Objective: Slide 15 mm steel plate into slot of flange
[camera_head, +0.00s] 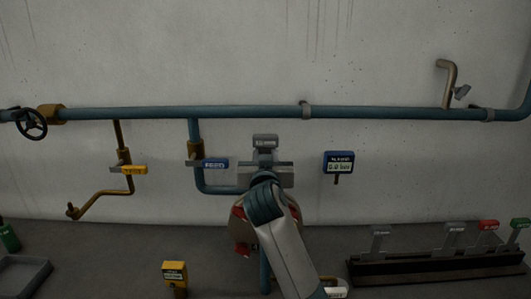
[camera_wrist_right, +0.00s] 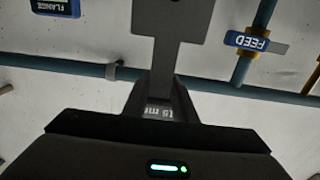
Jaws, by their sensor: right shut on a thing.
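My right gripper (camera_head: 265,168) is near the wall in the middle of the head view, with my arm rising in front of it. It is shut on the grey steel plate (camera_wrist_right: 172,60), whose label reads 15 mm in the right wrist view. I cannot tell whether the plate touches anything. My left gripper is out of view.
A dark rack (camera_head: 420,268) with several tagged plates stands at right. A yellow tagged item (camera_head: 174,273) and grey tray (camera_head: 22,275) stand at left.

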